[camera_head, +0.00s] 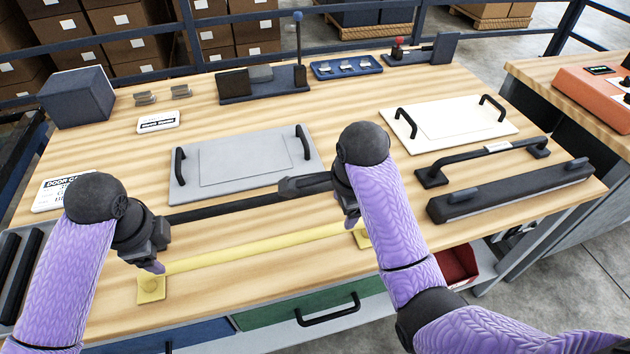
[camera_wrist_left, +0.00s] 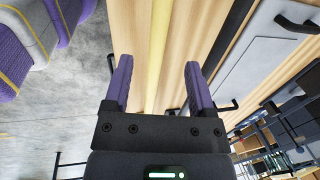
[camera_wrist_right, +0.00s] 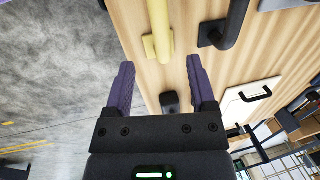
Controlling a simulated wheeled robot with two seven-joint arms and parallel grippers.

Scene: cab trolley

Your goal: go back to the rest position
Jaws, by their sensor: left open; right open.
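My left gripper (camera_head: 152,262) hangs over the front left of the wooden bench, near the left end of the yellow rail (camera_head: 255,250). In the left wrist view its two purple fingers (camera_wrist_left: 157,85) stand apart with nothing between them, and the yellow rail runs beyond them. My right gripper (camera_wrist_right: 162,88) is open; in the right wrist view nothing is held between its fingers, and the yellow rail's end (camera_wrist_right: 158,42) lies beyond. In the head view the right wrist and forearm largely hide that gripper, which is above the bench near the yellow rail's right end.
A black rail (camera_head: 235,206) lies behind the yellow one. A grey panel (camera_head: 245,163) and a cream panel (camera_head: 450,122) with black handles lie on the bench (camera_head: 380,290). Black bars (camera_head: 510,190) lie at right. A second bench with an orange box (camera_head: 600,95) stands at far right.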

